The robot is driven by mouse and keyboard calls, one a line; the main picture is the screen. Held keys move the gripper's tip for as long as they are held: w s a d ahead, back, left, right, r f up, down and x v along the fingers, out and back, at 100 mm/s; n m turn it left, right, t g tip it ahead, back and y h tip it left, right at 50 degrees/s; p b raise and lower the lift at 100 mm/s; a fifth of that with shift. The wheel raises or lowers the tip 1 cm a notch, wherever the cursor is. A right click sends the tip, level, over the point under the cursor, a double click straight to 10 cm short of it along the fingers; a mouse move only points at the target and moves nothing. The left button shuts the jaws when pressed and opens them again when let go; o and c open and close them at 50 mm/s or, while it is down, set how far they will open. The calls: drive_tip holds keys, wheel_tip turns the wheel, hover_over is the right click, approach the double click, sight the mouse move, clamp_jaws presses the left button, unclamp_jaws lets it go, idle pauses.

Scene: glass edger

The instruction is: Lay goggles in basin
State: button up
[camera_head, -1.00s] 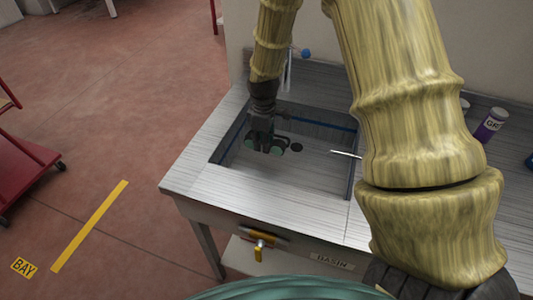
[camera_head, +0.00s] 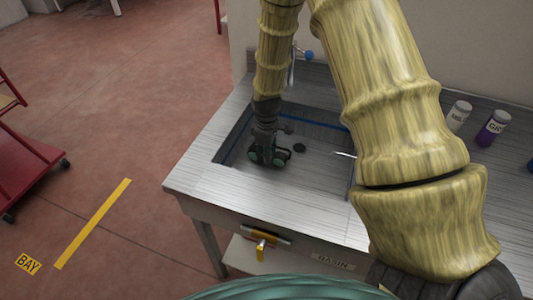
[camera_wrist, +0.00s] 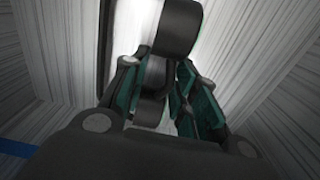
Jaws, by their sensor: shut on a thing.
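The goggles (camera_head: 281,156), dark with green lenses, are in my gripper (camera_head: 267,152) inside the metal basin (camera_head: 322,178). The goggles look tilted. They are low in the basin, near its front left; I cannot tell whether they touch its floor. My gripper hides part of them.
A dark drain (camera_head: 299,147) lies right of the goggles. A faucet with a blue knob (camera_head: 309,55) stands behind the basin. A white bottle (camera_head: 459,115) and a purple bottle (camera_head: 492,127) stand on the counter at right. A yellow valve handle (camera_head: 261,250) sits below the counter front.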

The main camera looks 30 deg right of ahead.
drive_tip(key=shift+f, duration=0.15)
drive_tip(key=o, duration=1)
drive_tip(key=shift+o, duration=0.2)
wheel_tip(320, 180, up, 12)
drive_tip(key=b, duration=0.1)
drive_tip(key=shift+b, duration=0.3)
